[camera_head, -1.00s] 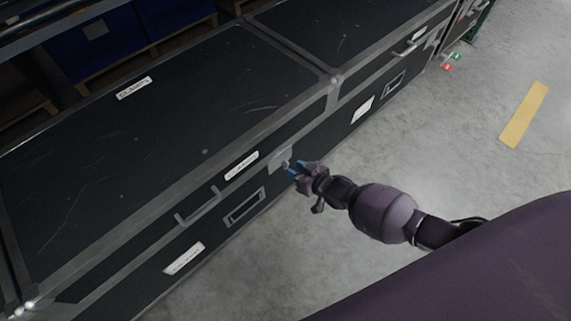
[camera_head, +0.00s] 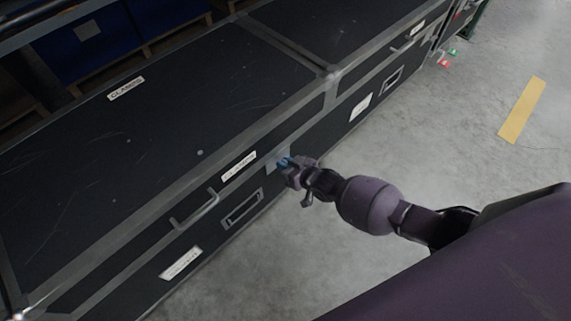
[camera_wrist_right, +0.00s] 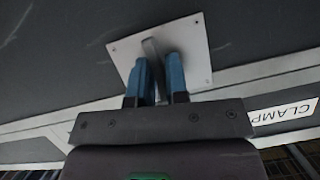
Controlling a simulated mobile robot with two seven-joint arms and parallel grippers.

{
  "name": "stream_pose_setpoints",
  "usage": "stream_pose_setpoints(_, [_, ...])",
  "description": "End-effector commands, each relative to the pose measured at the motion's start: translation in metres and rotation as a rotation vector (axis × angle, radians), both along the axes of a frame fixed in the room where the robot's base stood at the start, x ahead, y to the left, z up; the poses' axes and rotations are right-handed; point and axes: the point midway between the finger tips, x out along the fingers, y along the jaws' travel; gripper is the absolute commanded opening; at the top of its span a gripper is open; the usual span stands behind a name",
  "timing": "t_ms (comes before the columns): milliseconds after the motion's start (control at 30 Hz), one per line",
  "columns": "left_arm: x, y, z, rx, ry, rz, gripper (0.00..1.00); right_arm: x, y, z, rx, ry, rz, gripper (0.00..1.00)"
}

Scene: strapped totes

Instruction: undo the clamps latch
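The black clamps tote (camera_head: 130,165) has grey edge strips and a white CLAMPS label (camera_head: 238,166) on its front face; the label also shows in the right wrist view (camera_wrist_right: 283,111). Its latch is a grey metal plate (camera_wrist_right: 196,42) with a raised lever (camera_wrist_right: 152,58), just right of the label. My right gripper (camera_head: 284,162) is at the latch. In the right wrist view its blue fingers (camera_wrist_right: 160,75) stand on both sides of the lever, with a small gap between them. Whether they press on the lever is hard to tell. My left gripper is not in view.
A grey handle (camera_head: 195,212) sticks out of the tote front left of the latch. A second black case (camera_head: 345,30) adjoins at the right. Small red and green items (camera_head: 446,60) and a yellow strip (camera_head: 522,110) lie on the otherwise clear floor.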

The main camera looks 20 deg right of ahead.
Motion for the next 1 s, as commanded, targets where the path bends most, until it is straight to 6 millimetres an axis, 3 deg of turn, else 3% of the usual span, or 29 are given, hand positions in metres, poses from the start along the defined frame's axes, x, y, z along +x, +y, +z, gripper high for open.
stream_pose_setpoints(400, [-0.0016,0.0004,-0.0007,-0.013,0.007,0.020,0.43,-0.0001,0.0016,0.0011,-0.135,-0.050,-0.001,0.00])
stream_pose_setpoints(733, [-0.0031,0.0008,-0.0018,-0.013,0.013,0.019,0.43,-0.0009,0.0006,-0.0007,-0.148,-0.053,0.000,0.00])
stream_pose_setpoints(767, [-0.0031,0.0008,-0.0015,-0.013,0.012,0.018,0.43,-0.0010,0.0006,-0.0008,-0.148,-0.053,0.000,0.19])
stream_pose_setpoints(867, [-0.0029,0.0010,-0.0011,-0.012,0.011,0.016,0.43,-0.0010,0.0006,-0.0008,-0.148,-0.053,0.000,0.34])
stream_pose_setpoints(1000, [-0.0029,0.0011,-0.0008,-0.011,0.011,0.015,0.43,-0.0009,0.0006,-0.0006,-0.148,-0.053,0.000,0.34])
